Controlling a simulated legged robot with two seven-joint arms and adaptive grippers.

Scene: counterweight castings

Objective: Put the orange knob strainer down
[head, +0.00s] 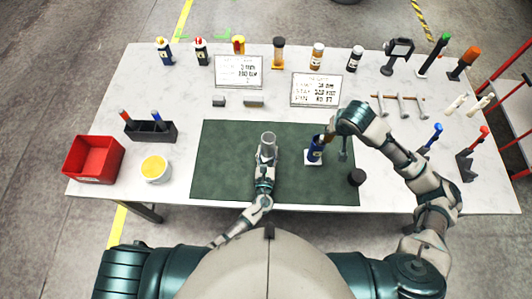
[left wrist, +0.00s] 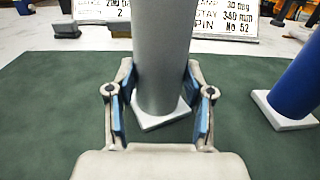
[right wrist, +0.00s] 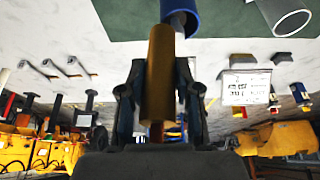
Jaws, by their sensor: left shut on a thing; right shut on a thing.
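My right gripper (head: 334,134) is shut on an orange-brown cylinder (right wrist: 160,75), likely the orange knob strainer; I see no clear knob or mesh. It shows as a small orange-brown patch (head: 327,138) in the head view. Its far end is by the mouth of a blue cylinder (head: 315,150), which stands upright on a white base; I cannot tell whether they touch. The blue cylinder also shows in the right wrist view (right wrist: 180,14). My left gripper (left wrist: 160,110) is shut on a grey cylinder (left wrist: 163,50) standing upright on a square pale base on the green mat (head: 225,180).
A red bin (head: 93,158), a yellow-filled tub (head: 155,168) and a black holder (head: 152,131) stand left. Bottles, signs and stands line the back, including an orange-topped stand (head: 468,58). The mat's left part is clear.

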